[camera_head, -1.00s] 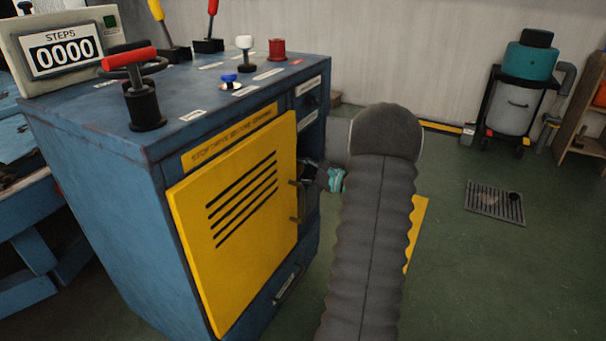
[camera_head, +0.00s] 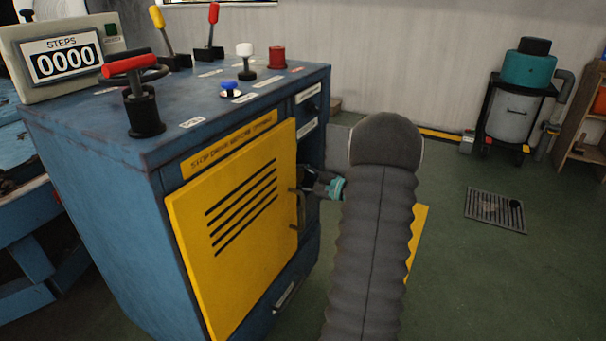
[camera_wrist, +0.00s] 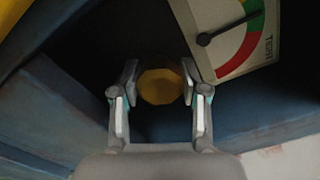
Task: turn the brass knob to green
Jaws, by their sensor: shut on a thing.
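The brass knob (camera_wrist: 160,86) is a faceted golden piece in the wrist view, inside a dark recess of the blue machine. My gripper (camera_wrist: 158,75) has one finger on each side of it and is shut on it. Beside it, a white dial (camera_wrist: 224,50) has red and green bands and a black needle from a round hub. The needle points to the upper right, its tip by the green band. In the head view, my gripper (camera_head: 322,186) reaches into the machine's right side, partly hidden by my arm; the knob is hidden there.
The blue machine (camera_head: 105,200) has a yellow door (camera_head: 235,225) swung open beside my gripper. Open green floor lies right, with a drain grate (camera_head: 495,208) and a teal-topped vacuum (camera_head: 525,95).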

